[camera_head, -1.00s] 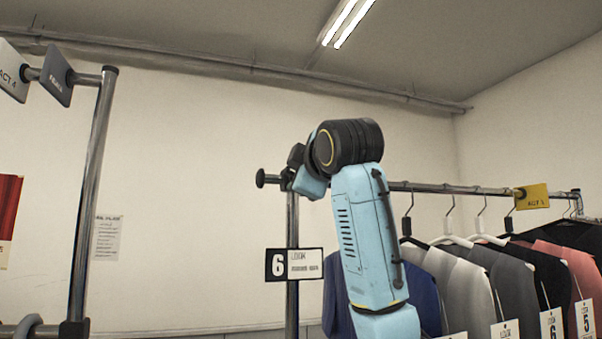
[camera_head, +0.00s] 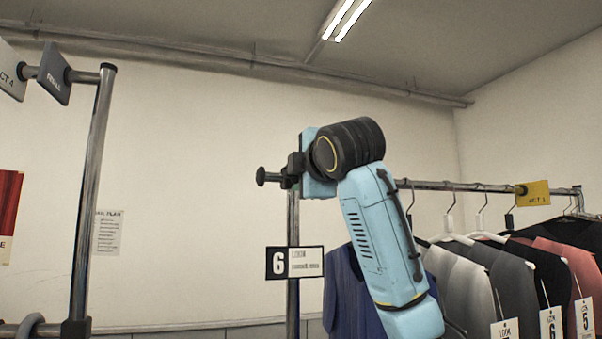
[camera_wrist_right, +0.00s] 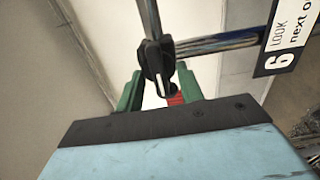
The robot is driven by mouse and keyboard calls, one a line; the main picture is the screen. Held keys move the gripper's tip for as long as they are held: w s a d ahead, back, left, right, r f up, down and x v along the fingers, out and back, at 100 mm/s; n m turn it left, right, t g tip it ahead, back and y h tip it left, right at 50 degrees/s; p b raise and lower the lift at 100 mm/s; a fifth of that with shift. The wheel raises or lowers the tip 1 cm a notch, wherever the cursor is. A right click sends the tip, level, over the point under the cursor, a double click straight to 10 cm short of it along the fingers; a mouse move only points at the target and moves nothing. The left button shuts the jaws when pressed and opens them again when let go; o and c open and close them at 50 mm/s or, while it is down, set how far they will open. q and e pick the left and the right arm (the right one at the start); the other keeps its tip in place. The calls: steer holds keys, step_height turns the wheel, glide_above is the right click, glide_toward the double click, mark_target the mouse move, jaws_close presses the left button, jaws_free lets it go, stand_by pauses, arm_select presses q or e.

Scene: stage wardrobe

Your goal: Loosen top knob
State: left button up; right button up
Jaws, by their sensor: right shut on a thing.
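The black clamp (camera_wrist_right: 157,58) joins the rack's upright and top rail, and the dark top knob (camera_wrist_right: 171,88) sits below it in the right wrist view. My right gripper (camera_wrist_right: 160,93) has its green fingers on either side of the knob and is shut on it. A small red part shows beside the right finger. In the head view my right gripper (camera_head: 292,176) is at the top of the upright, with its fingers mostly hidden by the wrist. My left gripper is not in view.
The rail (camera_head: 450,187) runs right from the clamp, with several garments on hangers (camera_head: 450,239). A number 6 sign (camera_head: 294,263) hangs on the upright (camera_head: 291,225) below the clamp. Another rack (camera_head: 92,190) stands at the left.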

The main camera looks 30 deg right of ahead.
steer(key=o, duration=1)
steer(key=shift+c, duration=0.2)
steer(key=shift+s, duration=0.15)
steer(key=b+v, duration=0.4)
steer(key=v, duration=0.9)
steer(key=shift+b, duration=0.35)
steer(key=shift+f, duration=0.15)
